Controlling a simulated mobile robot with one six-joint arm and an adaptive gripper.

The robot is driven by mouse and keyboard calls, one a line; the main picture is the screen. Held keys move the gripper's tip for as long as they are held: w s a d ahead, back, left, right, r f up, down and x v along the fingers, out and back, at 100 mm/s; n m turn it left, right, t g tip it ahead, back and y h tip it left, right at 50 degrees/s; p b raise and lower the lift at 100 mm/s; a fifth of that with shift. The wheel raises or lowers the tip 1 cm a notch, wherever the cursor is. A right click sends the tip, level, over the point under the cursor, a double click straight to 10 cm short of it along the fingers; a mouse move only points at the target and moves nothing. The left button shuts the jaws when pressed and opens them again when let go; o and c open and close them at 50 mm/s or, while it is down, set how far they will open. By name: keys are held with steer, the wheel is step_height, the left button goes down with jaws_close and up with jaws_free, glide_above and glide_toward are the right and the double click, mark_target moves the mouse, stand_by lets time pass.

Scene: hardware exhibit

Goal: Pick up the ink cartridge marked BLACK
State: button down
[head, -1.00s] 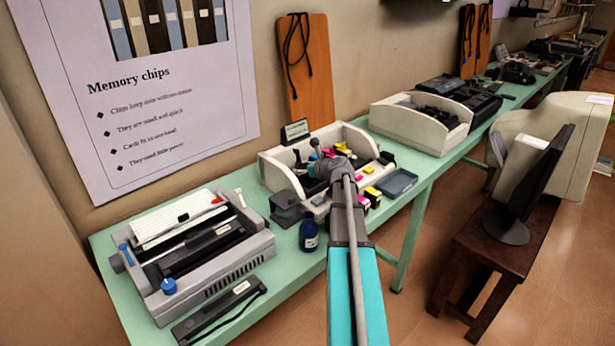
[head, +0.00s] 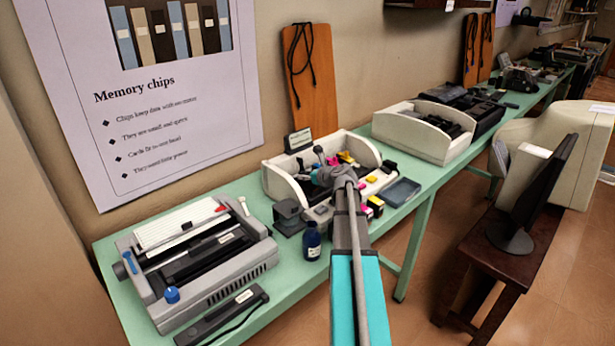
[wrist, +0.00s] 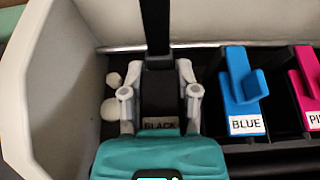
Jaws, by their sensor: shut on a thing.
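The ink cartridge marked BLACK (wrist: 159,125) is in the wrist view, dark with a pale label, in the leftmost place of a row of cartridges. My gripper (wrist: 160,95) is around it, with one finger on each side, and is shut on it. The BLUE cartridge (wrist: 243,95) stands just to the right, and a pink cartridge (wrist: 308,80) is cut off at the right edge. In the head view my gripper (head: 322,175) reaches into the white open holder (head: 284,186) on the green table; my arm hides the black cartridge there.
A dark bottle (head: 311,240) and a grey device (head: 288,217) stand in front of the holder. A grey tray (head: 402,191) lies to its right. The holder's pale wall (wrist: 45,85) rises close left of my gripper.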

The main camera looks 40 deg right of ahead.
mark_target(316, 190)
steer(key=shift+r+p, duration=0.6)
steer(key=shift+r, duration=0.15)
steer(key=s+r+p, duration=1)
steer(key=s+r, duration=0.1)
steer(key=s, duration=0.3)
steer(key=shift+d+p, duration=0.2)
steer(key=shift+p, duration=0.2)
